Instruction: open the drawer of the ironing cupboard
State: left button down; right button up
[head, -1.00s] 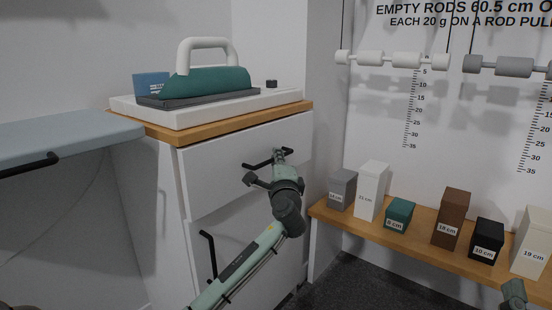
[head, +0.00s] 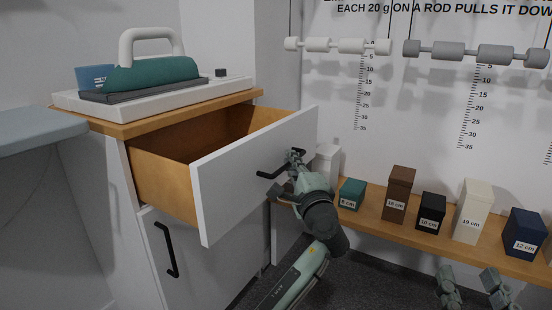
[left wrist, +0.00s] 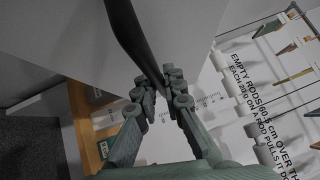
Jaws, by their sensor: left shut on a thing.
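The ironing cupboard (head: 100,185) stands at the left. Its top drawer (head: 245,180) is pulled well out, with a white front and a wooden inside; the visible part of the inside is empty. My left gripper (head: 293,160) is shut on the drawer's black bar handle (head: 268,174). In the left wrist view the black handle (left wrist: 132,35) runs down between the fingers of the left gripper (left wrist: 165,90). My right gripper (head: 472,285) is low at the bottom right, away from the cupboard, its two fingers apart with nothing between them.
A teal iron (head: 150,75) and a blue box (head: 92,76) stand on the cupboard top. A lower door with a black handle (head: 165,250) is closed. A wooden shelf (head: 370,222) with several labelled blocks runs along the right wall. A grey-blue board (head: 35,130) is at far left.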

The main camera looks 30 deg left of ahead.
pick_arm(q)
jog(key=shift+d, duration=0.55)
jog(key=c, duration=1.6)
grip_release()
jog(key=v, duration=0.7)
jog(key=shift+s+d, duration=0.15)
jog(key=shift+s, duration=0.1)
jog(key=shift+f, duration=0.1)
